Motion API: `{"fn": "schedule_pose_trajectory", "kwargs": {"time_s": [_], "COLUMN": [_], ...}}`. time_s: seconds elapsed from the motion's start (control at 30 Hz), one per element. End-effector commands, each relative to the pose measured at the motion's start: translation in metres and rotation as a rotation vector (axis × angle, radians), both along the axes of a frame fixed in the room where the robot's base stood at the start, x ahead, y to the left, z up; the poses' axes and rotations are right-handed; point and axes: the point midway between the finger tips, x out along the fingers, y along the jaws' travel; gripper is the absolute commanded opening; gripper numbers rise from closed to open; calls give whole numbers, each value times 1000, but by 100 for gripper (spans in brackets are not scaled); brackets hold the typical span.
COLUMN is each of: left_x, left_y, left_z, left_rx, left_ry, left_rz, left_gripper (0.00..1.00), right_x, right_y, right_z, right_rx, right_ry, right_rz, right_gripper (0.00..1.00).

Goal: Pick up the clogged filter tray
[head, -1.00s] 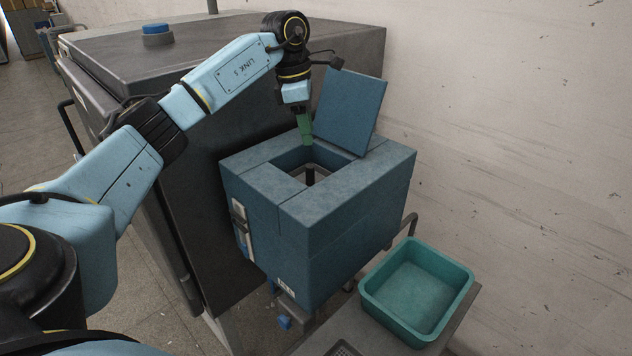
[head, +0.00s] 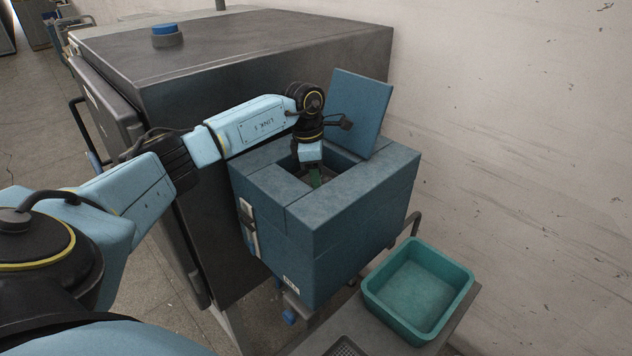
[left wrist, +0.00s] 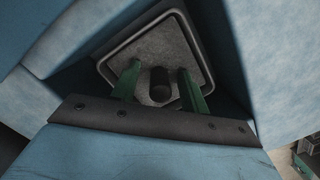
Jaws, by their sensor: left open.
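The clogged filter tray (left wrist: 185,50) shows in the left wrist view as a grey, fluffy-looking square with a dark rim and a dark upright knob (left wrist: 160,84) on it. It lies inside the opening of the blue box (head: 345,215). My left gripper (left wrist: 160,80) has its two green fingers apart, one on each side of the knob. I cannot tell whether they touch it. In the head view the left gripper (head: 315,178) reaches down into the box opening, and the box walls hide most of the tray. My right gripper is not in view.
The box's blue lid (head: 355,110) stands open at the back. A teal bin (head: 372,297) sits on a grey shelf at the lower right, empty. A large dark machine cabinet (head: 250,55) stands behind and left of the box, and a wall is to the right.

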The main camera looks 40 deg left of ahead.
Motion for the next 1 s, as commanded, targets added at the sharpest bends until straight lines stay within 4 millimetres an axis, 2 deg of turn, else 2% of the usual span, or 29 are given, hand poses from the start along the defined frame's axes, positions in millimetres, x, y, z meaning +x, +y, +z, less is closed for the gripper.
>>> {"fn": "schedule_pose_trajectory", "kwargs": {"time_s": [0.3, 0.6, 0.67, 0.9, 1.0], "left_x": [1, 1, 1, 1, 2], "left_y": [-1, -1, -1, -1, -1], "left_z": [-7, -7, -7, -5, 1], "left_rx": [-1, -1, -1, -1, 0], "left_ry": [-1, -1, -1, -2, -4], "left_rz": [0, 0, 0, 0, -1], "left_gripper": [45, 5, 0, 0, 0], "right_x": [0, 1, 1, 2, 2], "right_y": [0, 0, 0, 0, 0], "right_z": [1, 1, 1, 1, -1], "right_rx": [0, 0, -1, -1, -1], "right_ry": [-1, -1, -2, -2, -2], "right_rz": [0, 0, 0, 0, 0], "right_gripper": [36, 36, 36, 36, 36]}}
